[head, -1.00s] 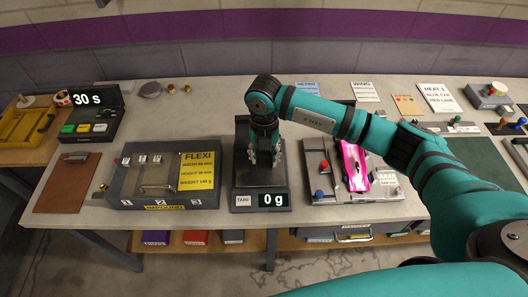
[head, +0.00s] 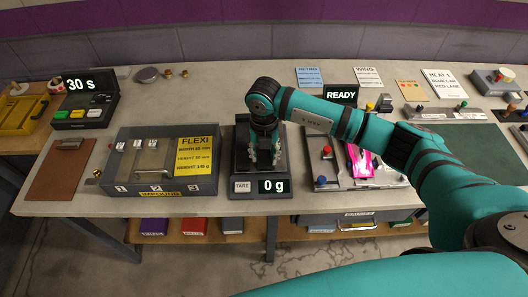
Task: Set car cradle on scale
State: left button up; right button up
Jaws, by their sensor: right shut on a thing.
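The black scale (head: 240,181) stands in the middle of the bench, and its display (head: 273,186) reads 0 g. My right gripper (head: 264,158) points down over the scale's dark plate, with its fingers low and close to it. It is shut on a small dark thing, apparently the car cradle, mostly hidden by the fingers and hard to tell from the plate. I cannot tell whether the cradle touches the plate. My left gripper is not in view.
A pink car (head: 362,163) sits on a grey fixture right of the scale, partly behind my right arm. The grey impound box (head: 165,183) stands close left of the scale. A READY display (head: 341,93) is behind my arm. Bare bench lies behind the box.

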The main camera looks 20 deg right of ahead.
jog(key=shift+f+b, duration=0.5)
jog(key=shift+f, duration=0.1)
jog(key=o, duration=1.2)
